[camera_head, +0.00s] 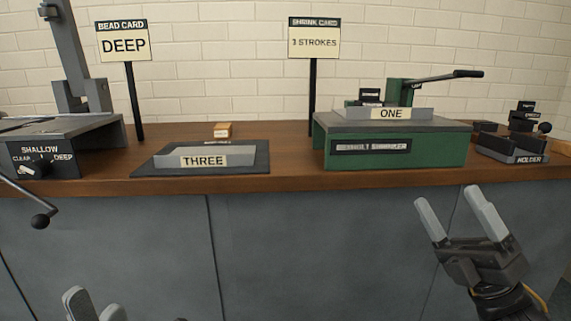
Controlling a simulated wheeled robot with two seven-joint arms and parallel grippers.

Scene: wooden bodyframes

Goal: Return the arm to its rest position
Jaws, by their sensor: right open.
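My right gripper (452,208) is in front of the cabinet's front face at the lower right, below the counter edge. Its two pale fingers point up and to the left, stand apart and hold nothing. My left gripper (93,304) shows only partly at the bottom left edge, with grey finger ends side by side. The rest of it is cut off by the frame, so its opening is unclear. Neither gripper touches anything on the counter.
A wooden counter (290,180) holds a lever machine (85,128) with a crank at left, a dark mat (150,165) with a tray marked THREE (215,150), a green shrinker (395,152) under a tray marked ONE (355,113), and a holder (515,148). Two sign posts (134,100) (313,100) stand behind.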

